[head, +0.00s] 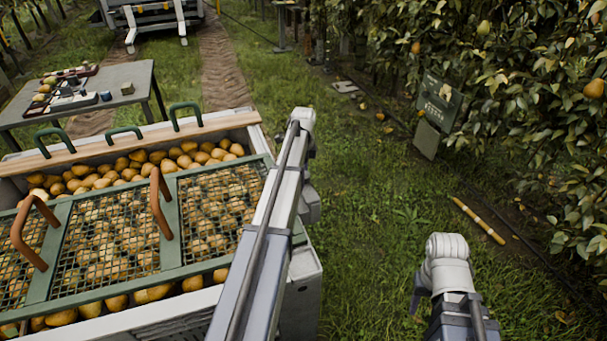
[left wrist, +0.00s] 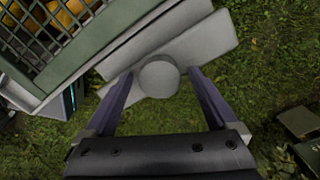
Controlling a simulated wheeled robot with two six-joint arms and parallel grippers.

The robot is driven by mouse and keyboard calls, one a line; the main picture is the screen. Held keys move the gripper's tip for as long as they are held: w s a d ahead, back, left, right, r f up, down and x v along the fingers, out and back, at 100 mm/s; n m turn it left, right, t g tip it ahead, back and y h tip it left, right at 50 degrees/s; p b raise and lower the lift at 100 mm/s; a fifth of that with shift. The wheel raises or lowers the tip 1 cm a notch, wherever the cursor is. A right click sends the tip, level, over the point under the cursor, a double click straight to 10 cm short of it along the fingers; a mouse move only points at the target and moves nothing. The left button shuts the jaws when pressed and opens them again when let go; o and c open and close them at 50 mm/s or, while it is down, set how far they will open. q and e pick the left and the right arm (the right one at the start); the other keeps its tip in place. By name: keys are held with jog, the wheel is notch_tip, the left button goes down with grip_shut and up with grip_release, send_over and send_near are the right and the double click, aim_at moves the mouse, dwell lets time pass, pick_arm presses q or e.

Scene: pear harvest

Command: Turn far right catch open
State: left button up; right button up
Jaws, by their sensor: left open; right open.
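In the left wrist view, a pale grey flat piece with a round boss (left wrist: 159,75) lies beside the crate's rim; I cannot tell for sure that it is the far right catch. My left gripper (left wrist: 160,76) is open, its fingers to either side of the boss, not visibly clamping it. In the head view, my left arm covers the crate's right side and hides the left gripper. The crate (head: 160,306) holds pears under a green mesh lid (head: 168,226) with brown handles. My right gripper (head: 418,298) is open and empty over grass, partly hidden.
A wooden board (head: 95,150) with green handles (head: 185,113) lies along the crate's far edge. A grey table (head: 130,80) with small items stands far left. Pear trees (head: 530,110) and a green sign (head: 440,100) stand at right. A yellow pole (head: 478,220) lies on open grass.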

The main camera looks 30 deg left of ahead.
pick_arm(q)
notch_tip(320, 180, up, 8)
jog(key=p, duration=0.8)
jog(key=shift+f, duration=0.1)
